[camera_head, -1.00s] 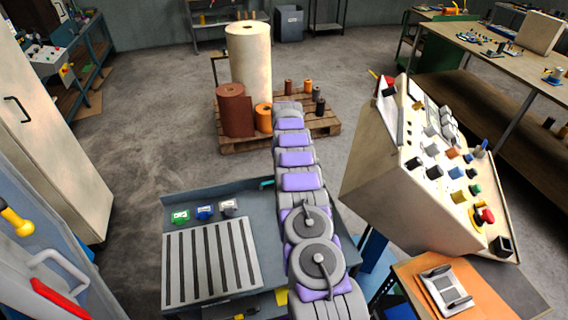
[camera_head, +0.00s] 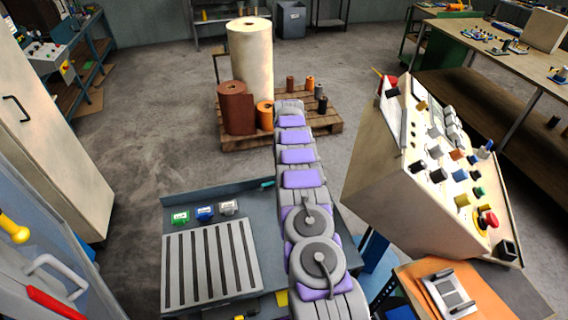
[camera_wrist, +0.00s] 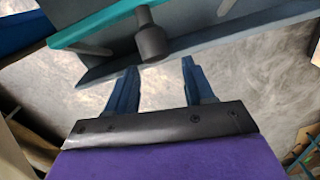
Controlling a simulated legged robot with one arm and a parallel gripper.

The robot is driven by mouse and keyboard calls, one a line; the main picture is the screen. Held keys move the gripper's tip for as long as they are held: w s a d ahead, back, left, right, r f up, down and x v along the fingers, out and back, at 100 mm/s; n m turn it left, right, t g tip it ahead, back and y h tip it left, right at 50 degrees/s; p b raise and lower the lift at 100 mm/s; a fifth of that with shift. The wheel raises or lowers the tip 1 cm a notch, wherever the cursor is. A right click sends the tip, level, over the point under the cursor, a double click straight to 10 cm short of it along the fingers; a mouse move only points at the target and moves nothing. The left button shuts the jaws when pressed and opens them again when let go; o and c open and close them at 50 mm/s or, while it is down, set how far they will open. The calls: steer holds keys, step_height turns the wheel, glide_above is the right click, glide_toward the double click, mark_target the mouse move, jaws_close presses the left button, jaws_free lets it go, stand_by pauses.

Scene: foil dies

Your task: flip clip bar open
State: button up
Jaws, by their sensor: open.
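A teal bar (camera_wrist: 95,28) with a dark round knob (camera_wrist: 151,42) crosses the top of the wrist view, along a grey bench surface. A small teal piece (camera_head: 267,184) also shows beside my arm in the head view. I cannot tell for certain whether this teal bar is the clip bar. My gripper (camera_wrist: 160,66) is open and empty. Its two blue fingers point toward the knob, which appears between and beyond their tips. No contact can be made out. In the head view my arm hides the gripper.
A grey workbench (camera_head: 180,198) carries a slotted plate (camera_head: 212,264) and small green, blue and grey blocks. A control console (camera_head: 390,190) stands close on the right, above an orange board (camera_head: 425,290) with a metal clamp-like piece. A pallet (camera_head: 240,144) with rolls stands beyond the arm.

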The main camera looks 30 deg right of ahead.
step_height(320, 180, up, 17)
steer(key=p, duration=0.6)
steer(key=shift+w+a+r, duration=0.15)
steer(key=shift+a, duration=0.25)
steer(key=shift+d, duration=0.15)
